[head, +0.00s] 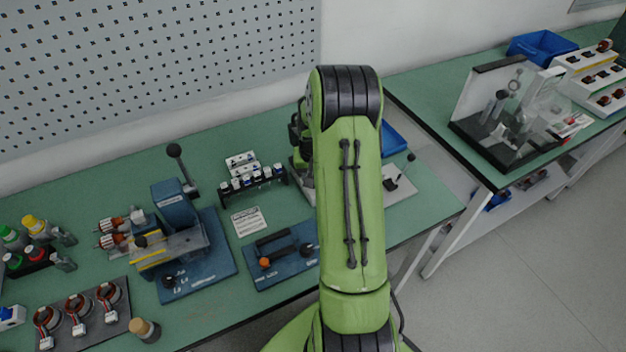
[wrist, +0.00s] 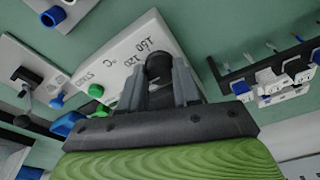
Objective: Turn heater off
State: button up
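In the wrist view a white panel (wrist: 192,78) carries the printed marks 120, 150 and °C, seen upside down; it looks like the heater's control panel. A round black knob (wrist: 158,64) stands on it beside the numbers. My gripper (wrist: 166,84) is at this knob, one grey finger on either side, with the knob filling the gap. I cannot tell whether the fingers press on it. In the head view my green arm hides my gripper and the panel.
A second bench (head: 440,85) stands right.

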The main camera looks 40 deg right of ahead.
jog(key=shift+c, duration=1.1)
jog(key=n, duration=0.4)
jog(key=shift+n+y, duration=0.3)
jog(key=shift+y, duration=0.1)
jog(key=n, duration=0.4)
jog(key=shift+n+y+b, duration=0.3)
jog(key=shift+b, duration=0.1)
jog(key=o, duration=0.8)
jog(key=shift+a, duration=0.1)
notch_tip(320, 180, up, 6)
jog(key=p, duration=0.4)
jog(key=shift+r+p, duration=0.15)
jog(key=shift+p, duration=0.2)
jog(key=shift+f, duration=0.2)
